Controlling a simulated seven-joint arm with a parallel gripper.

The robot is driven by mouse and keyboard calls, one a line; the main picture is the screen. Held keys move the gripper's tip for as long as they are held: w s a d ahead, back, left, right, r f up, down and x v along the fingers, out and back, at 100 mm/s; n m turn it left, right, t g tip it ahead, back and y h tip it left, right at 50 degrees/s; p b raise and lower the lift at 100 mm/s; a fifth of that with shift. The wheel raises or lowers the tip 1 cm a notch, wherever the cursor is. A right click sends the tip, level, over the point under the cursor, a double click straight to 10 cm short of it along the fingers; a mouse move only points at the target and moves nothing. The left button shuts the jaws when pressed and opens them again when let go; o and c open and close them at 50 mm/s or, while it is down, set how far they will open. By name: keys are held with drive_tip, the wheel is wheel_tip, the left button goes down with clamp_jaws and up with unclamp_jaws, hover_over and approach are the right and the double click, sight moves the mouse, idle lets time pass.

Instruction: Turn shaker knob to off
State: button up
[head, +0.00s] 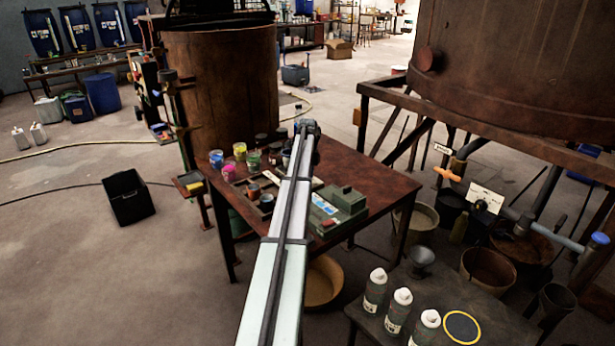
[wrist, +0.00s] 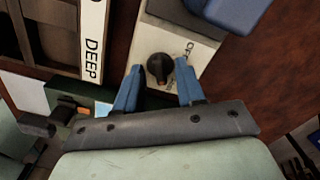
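In the wrist view, a round black knob (wrist: 160,67) with a small orange mark sits on a pale panel (wrist: 168,38). Printed letters beside it are partly hidden. My gripper (wrist: 158,72) has two blue fingers, spread apart, one on each side of the knob. Narrow gaps show between knob and fingers; I cannot tell whether either touches. In the head view my arm reaches over the brown table (head: 385,185), with its end (head: 308,127) near the far edge. The knob is not visible there.
In the wrist view, a blue part (wrist: 228,12) overhangs the panel, and a holder marked "DEEP" (wrist: 93,40) stands at left. In the head view, a green box (head: 345,200) and several paint pots (head: 240,150) flank my arm. A rusty vat (head: 225,85) stands behind.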

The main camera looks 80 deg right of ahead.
drive_tip(key=shift+c, duration=0.4)
clamp_jaws()
drive_tip(key=shift+n, duration=0.4)
drive_tip(key=n, duration=0.4)
drive_tip(key=shift+n, duration=0.4)
drive_tip(key=n, duration=1.1)
drive_tip(key=shift+n, duration=0.4)
drive_tip(key=n, duration=0.6)
drive_tip(key=shift+n, duration=0.4)
